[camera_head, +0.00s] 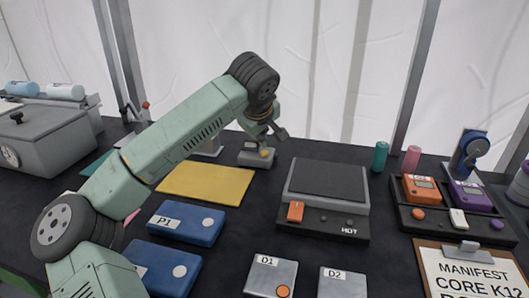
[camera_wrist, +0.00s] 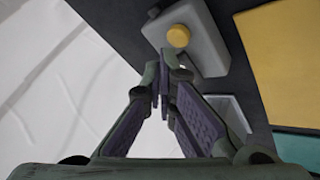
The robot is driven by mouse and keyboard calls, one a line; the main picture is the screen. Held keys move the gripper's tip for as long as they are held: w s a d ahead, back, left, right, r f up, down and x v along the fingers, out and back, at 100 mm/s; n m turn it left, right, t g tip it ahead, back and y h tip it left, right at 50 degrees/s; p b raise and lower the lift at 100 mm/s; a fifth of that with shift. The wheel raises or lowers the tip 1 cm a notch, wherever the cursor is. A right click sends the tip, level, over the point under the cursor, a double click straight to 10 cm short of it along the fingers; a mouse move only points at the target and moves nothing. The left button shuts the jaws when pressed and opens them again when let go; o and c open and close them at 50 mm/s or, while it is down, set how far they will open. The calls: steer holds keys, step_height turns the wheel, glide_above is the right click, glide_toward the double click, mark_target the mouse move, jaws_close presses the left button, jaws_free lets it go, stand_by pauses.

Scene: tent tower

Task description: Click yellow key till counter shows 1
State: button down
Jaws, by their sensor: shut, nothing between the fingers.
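The yellow key (camera_wrist: 179,36) is a round button on a small grey device. In the head view the key (camera_head: 265,153) sits on the device's front, and the grey device (camera_head: 250,157) stands behind the yellow mat. My gripper (camera_head: 281,134) is shut and empty, above and slightly right of the key in the head view. In the wrist view its fingertips (camera_wrist: 164,56) appear just below the key; I cannot tell whether they touch the device. No counter reading can be made out in either view.
A yellow mat (camera_head: 207,184) lies in front of the device. A dark hot plate (camera_head: 326,196) stands to its right. Blue boxes (camera_head: 188,224) lie in front. A tray with orange and purple meters (camera_head: 421,190) is at the right. A white tent wall (camera_head: 305,70) stands behind.

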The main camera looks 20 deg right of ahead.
steer(key=shift+f, duration=0.1)
steer(key=shift+f+b, duration=0.3)
steer(key=shift+b, duration=0.05)
steer(key=shift+f+b, duration=0.45)
steer(key=shift+f, duration=0.1)
stand_by(0.5)
steer(key=shift+r, duration=0.1)
steer(key=shift+r+p, duration=0.6)
steer(key=shift+r, duration=0.25)
steer(key=shift+r, duration=0.1)
steer(key=shift+r+p, duration=1.7)
steer(key=shift+r, duration=0.75)
steer(key=shift+f, duration=0.1)
